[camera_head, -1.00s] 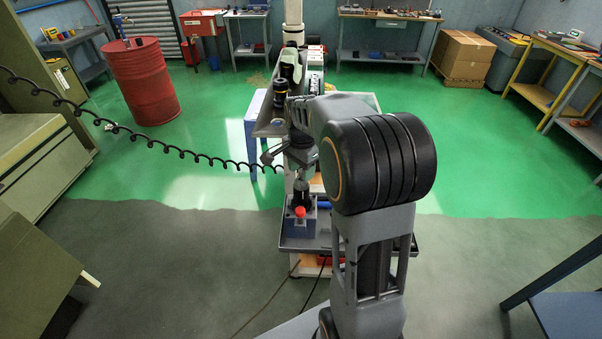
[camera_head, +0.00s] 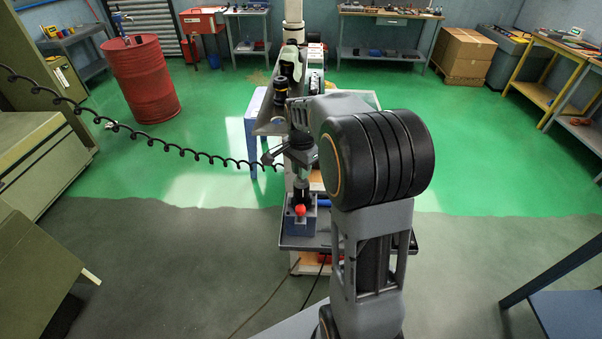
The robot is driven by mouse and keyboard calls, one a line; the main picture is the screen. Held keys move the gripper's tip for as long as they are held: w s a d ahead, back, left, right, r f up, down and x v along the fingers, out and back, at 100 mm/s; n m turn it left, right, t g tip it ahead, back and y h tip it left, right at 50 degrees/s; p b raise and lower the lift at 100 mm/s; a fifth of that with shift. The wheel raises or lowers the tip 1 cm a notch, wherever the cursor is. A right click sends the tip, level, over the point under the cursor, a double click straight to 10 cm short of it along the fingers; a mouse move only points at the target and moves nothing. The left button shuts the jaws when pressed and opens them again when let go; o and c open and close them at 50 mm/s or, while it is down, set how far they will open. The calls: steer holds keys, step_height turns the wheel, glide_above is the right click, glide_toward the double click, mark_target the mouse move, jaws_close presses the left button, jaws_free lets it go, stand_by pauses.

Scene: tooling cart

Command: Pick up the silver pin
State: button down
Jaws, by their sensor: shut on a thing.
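My gripper (camera_head: 301,166) points down over the tooling cart, left of my large black arm joint. It is shut on a small pale grey piece, the silver pin (camera_head: 302,177), which shows only as a short bit under the fingers. Just below is a black upright holder (camera_head: 302,195) on a blue-grey block (camera_head: 300,226) with a red knob (camera_head: 300,210) at its front. At this size I cannot tell whether the pin's lower end is clear of the black holder.
The block stands on the dark cart tray (camera_head: 294,243). Dark cylinders (camera_head: 281,93) stand on the upper shelf behind my gripper. A coiled black cable (camera_head: 150,140) hangs across the left. A red barrel (camera_head: 142,80) stands far left.

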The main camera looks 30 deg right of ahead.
steer(key=shift+r, duration=0.5)
step_height(320, 180, up, 2)
steer(key=shift+r, duration=0.1)
steer(key=s+d+r+b, duration=0.4)
steer(key=s+r, duration=0.5)
steer(key=s, duration=0.4)
steer(key=shift+s+d+r, duration=0.15)
steer(key=shift+s+r, duration=0.05)
steer(key=shift+r, duration=0.2)
